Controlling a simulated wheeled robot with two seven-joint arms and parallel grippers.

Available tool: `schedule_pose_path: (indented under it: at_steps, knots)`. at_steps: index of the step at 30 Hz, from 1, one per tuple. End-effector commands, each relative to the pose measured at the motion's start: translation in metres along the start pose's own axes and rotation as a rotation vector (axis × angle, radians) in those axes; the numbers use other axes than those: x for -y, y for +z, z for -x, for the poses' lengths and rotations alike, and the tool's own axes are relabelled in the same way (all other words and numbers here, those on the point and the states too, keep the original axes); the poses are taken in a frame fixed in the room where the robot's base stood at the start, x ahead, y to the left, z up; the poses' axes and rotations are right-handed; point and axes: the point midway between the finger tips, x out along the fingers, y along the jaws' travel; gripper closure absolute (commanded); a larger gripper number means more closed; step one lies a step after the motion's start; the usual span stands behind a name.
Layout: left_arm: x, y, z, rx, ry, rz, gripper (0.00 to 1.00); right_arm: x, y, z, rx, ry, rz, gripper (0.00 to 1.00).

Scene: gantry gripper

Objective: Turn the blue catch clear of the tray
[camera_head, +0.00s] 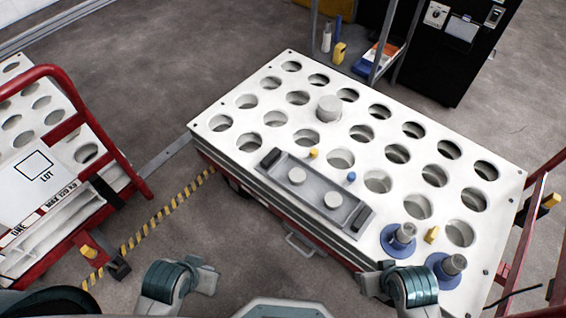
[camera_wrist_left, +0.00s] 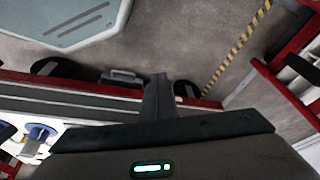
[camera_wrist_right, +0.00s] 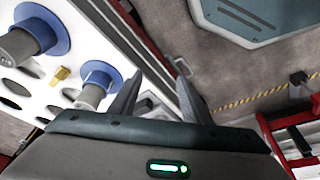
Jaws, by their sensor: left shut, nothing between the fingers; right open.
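The small blue catch (camera_head: 351,177) stands on the white perforated table top at the far long edge of the grey tray (camera_head: 325,200). I cannot tell which way it is turned or whether it overlaps the rim. The tray has dark end handles and holds two pale round pieces. A small yellow catch (camera_head: 313,154) stands at the same edge, further left. My left gripper (camera_wrist_left: 158,95) is shut and empty, over the floor by the cart's side. My right gripper (camera_wrist_right: 155,85) is open and empty near the cart's edge. Neither touches the tray or the blue catch.
Two blue-flanged grey posts (camera_head: 398,240) and a yellow block (camera_head: 432,234) stand at the cart's near right corner. A pale cylinder (camera_head: 329,108) stands behind the tray. A red-railed cart (camera_head: 70,75) is at left. Floor with striped tape lies between the carts.

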Motion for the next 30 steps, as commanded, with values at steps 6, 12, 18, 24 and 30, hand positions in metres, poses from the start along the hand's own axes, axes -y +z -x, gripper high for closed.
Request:
schedule_pose_path:
  at_steps: [6,12,18,24,30]
  knots:
    - [0.001,0.006,0.0,0.017,-0.001,0.0,1.0,0.004,-0.028,-0.006,0.027,-0.024,0.025,0.57]
    - [0.0,0.009,-0.011,0.026,0.001,0.0,1.0,0.007,-0.059,-0.02,0.052,-0.047,0.051,0.57]
    - [-0.001,0.015,-0.035,0.038,0.004,-0.001,1.0,0.008,-0.11,-0.041,0.09,-0.07,0.092,0.57]
    - [-0.004,0.023,-0.069,0.05,0.009,-0.002,1.0,0.002,-0.181,-0.055,0.144,-0.081,0.14,0.57]
    - [-0.006,0.035,-0.102,0.062,0.014,-0.003,1.0,-0.011,-0.254,-0.052,0.201,-0.076,0.176,0.57]
